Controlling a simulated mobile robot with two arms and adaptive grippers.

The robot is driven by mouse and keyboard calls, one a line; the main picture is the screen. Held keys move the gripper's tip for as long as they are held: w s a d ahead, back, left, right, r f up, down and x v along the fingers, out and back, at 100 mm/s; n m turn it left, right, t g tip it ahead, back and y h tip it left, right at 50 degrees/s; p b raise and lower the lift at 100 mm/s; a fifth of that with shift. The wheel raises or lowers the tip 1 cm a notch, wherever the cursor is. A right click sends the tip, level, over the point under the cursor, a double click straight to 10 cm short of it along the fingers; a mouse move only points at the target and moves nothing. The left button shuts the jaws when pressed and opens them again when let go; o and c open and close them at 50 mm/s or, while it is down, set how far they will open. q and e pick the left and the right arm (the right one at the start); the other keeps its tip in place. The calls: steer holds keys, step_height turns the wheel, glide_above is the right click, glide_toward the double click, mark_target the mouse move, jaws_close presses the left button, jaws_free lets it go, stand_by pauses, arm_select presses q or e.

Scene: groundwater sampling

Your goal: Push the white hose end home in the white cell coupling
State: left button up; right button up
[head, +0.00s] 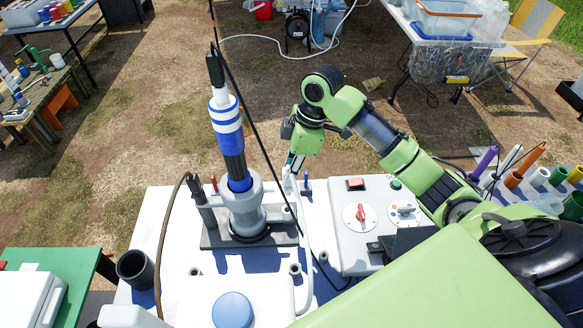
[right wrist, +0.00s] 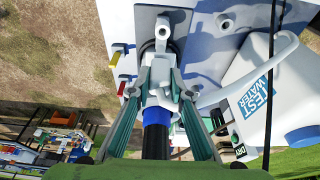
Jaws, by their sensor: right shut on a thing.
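The white hose (head: 304,235) loops over the white bench to my right gripper (head: 291,170), beside the grey cell (head: 246,212). In the right wrist view, my right gripper (right wrist: 165,88) is shut on the white hose end, which is mostly hidden between the fingers. The hose (right wrist: 284,48) curves away to the right there. The cell body shows pale behind the fingers, with a blue ring (right wrist: 156,116) and black shaft. The white coupling is hidden by the fingers, so I cannot tell whether the hose end is seated. My left gripper is not in view.
A black-blue-white probe (head: 226,120) stands upright in the cell, with a dark cable beside it. A control panel (head: 370,245) with red knob lies right. A white TEST WATER canister (right wrist: 255,95) stands close to the hose. A black cup (head: 135,270) is at left.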

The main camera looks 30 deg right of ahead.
steer(key=shift+s+a+r, duration=0.15)
steer(key=shift+a, duration=0.35)
steer(key=shift+d+f, duration=0.2)
steer(key=shift+f, duration=0.25)
step_height(320, 180, down, 2)
steer(key=shift+d+f+b, duration=0.1)
steer(key=shift+f+b, duration=0.1)
steer(key=shift+b, duration=0.4)
steer(key=shift+f, duration=0.4)
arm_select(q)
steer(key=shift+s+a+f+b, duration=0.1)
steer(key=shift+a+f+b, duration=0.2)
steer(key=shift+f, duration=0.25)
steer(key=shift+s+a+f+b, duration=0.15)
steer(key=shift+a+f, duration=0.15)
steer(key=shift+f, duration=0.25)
arm_select(e)
steer(key=shift+f, duration=1)
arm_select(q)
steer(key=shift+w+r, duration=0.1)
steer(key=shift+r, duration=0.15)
arm_select(e)
steer(key=shift+r, duration=0.1)
steer(key=shift+p, duration=0.35)
arm_select(q)
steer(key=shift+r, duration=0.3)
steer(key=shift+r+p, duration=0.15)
steer(key=shift+p, duration=0.15)
